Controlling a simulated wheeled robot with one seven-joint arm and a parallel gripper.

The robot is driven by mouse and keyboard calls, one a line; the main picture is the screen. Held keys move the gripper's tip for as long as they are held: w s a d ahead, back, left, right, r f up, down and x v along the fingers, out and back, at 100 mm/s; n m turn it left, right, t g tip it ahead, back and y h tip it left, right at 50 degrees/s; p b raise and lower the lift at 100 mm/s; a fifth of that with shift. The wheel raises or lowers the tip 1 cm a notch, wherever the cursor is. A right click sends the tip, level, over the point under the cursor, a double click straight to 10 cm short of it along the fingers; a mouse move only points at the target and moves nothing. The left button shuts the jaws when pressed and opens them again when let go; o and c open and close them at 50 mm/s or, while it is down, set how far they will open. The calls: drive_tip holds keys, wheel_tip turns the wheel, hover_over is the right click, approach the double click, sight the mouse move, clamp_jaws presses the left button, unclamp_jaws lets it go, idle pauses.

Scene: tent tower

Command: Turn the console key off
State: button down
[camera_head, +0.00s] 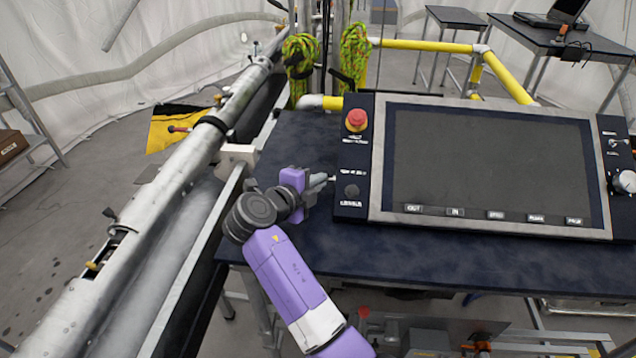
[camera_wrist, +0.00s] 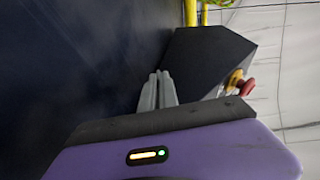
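The console (camera_head: 380,150) is a large grey-framed dark screen with black control panels at both sides, standing on a dark table. Its left panel carries a red emergency button (camera_head: 355,120) and a round black knob (camera_head: 351,190) below it. I cannot clearly make out the key. My gripper (camera_head: 328,178) is at the console's left edge, level with the lower left panel. A small pale spot shows at its fingertips, too small to identify. In the wrist view the gripper fingers (camera_wrist: 158,90) are close together, beside the dark console side (camera_wrist: 205,60); nothing is visible between them.
The dark table top (camera_head: 450,255) is clear in front of the console. A long metal tube (camera_head: 190,150) runs along the left. Green ropes (camera_head: 300,65) and yellow rails (camera_head: 430,45) are behind. A laptop table (camera_head: 540,45) stands far right.

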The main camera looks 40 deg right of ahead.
drive_tip(key=y, duration=0.1)
drive_tip(key=g+y, duration=0.1)
drive_tip(key=y, duration=0.1)
drive_tip(key=shift+w+r+n+g, duration=0.15)
drive_tip(key=shift+r+n+g, duration=0.15)
drive_tip(key=shift+r+n, duration=0.1)
drive_tip(key=y, duration=0.1)
drive_tip(key=g+y, duration=0.1)
drive_tip(key=n+g+y+p, duration=0.1)
drive_tip(key=shift+w+d+r+y, duration=0.2)
drive_tip(key=shift+d+r+y, duration=0.1)
drive_tip(key=shift+d, duration=0.05)
drive_tip(key=shift+w+d+n+g+y+p, duration=0.1)
drive_tip(key=shift+d+n+g+y+p, duration=0.15)
drive_tip(key=shift+g+y, duration=0.65)
drive_tip(key=shift+w+d+n+g+y, duration=0.15)
drive_tip(key=shift+n+g+y, duration=0.2)
drive_tip(key=shift+g+y, duration=0.6)
drive_tip(key=shift+y, duration=0.35)
drive_tip(key=c, duration=1.6)
unclamp_jaws()
drive_tip(key=shift+p+v, duration=0.55)
drive_tip(key=shift+v, duration=3.3)
